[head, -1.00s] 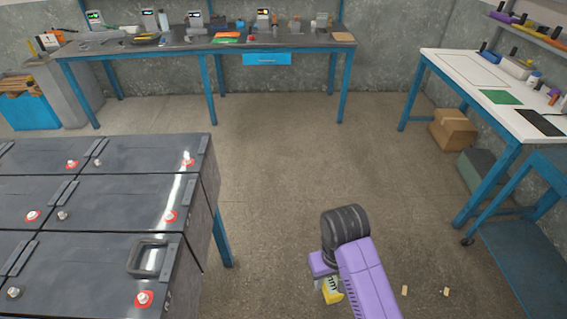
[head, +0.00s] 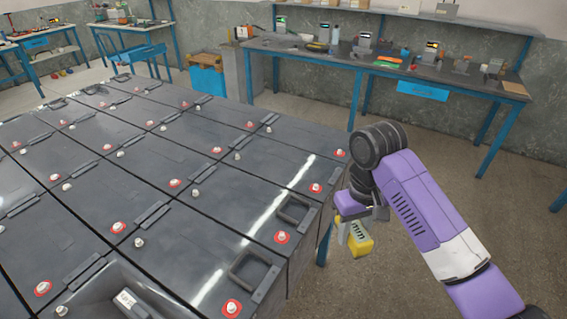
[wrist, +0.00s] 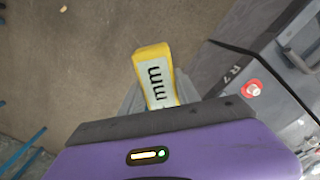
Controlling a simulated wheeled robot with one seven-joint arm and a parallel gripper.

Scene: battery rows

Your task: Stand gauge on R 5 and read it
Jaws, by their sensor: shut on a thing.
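My gripper (head: 345,228) is shut on the yellow gauge (head: 360,241), which has a pale face with dark "mm" lettering. The gauge also shows in the wrist view (wrist: 156,75), sticking out between the jaws over bare floor. In the head view it hangs just off the right edge of the battery rows (head: 150,180). A battery marked "R 7" (wrist: 240,72) with a red-ringed terminal lies to the right in the wrist view. I cannot tell which battery is R 5.
The batteries have raised black handles (head: 296,208) and red-ringed terminals (head: 282,237). A blue-legged workbench (head: 400,68) with instruments stands along the back wall. The floor (head: 440,135) between bench and batteries is clear.

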